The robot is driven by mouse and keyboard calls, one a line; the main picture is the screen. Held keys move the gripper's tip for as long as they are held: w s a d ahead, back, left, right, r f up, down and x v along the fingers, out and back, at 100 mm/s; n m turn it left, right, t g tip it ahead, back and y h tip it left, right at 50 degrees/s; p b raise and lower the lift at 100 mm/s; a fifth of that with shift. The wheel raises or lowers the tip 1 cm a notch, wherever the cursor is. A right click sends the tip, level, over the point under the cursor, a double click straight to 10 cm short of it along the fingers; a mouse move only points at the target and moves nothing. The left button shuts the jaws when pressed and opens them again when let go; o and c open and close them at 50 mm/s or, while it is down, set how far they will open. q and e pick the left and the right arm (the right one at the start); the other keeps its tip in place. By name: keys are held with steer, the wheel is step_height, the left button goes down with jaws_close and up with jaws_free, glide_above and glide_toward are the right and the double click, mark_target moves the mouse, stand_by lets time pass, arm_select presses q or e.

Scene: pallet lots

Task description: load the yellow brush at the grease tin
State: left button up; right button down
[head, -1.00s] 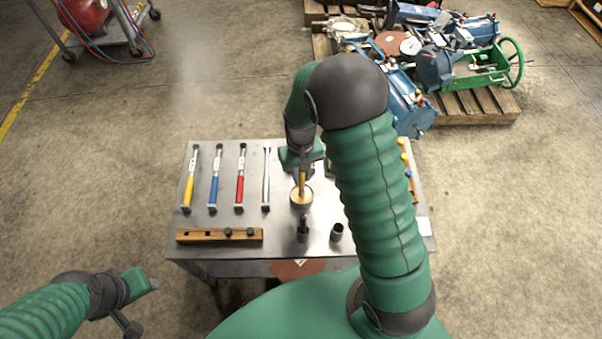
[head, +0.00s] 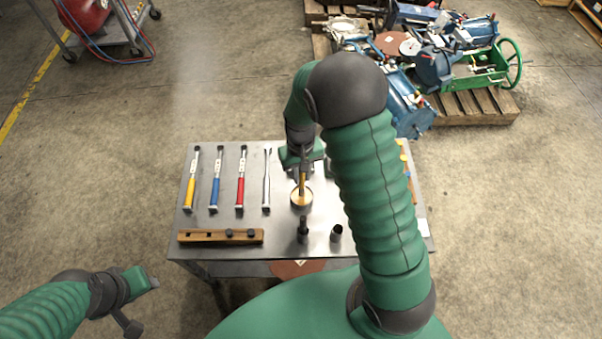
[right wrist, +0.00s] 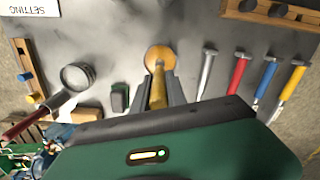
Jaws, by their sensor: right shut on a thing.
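The yellow brush (head: 302,184) is upright in my right gripper (head: 302,171), which is shut on its handle. Its lower end is at the mouth of the round grease tin (head: 301,206), over or in the tan grease; the bristles cannot be made out. In the right wrist view, the yellow handle (right wrist: 157,92) lies between the two fingers (right wrist: 162,90) and runs to the tin (right wrist: 160,56). My left gripper (head: 147,281) is off the table at the lower left, with nothing seen in it; its jaw opening is unclear.
Torque wrenches with yellow (head: 189,193), blue (head: 214,194) and red (head: 240,191) handles lie left of the tin, beside a plain wrench (head: 267,182). A magnifier (right wrist: 77,76) lies nearby.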

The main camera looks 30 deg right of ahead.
step_height(320, 180, up, 6)
steer(key=p, duration=0.5)
steer(key=shift+f, duration=0.1)
steer(key=shift+f, duration=0.1)
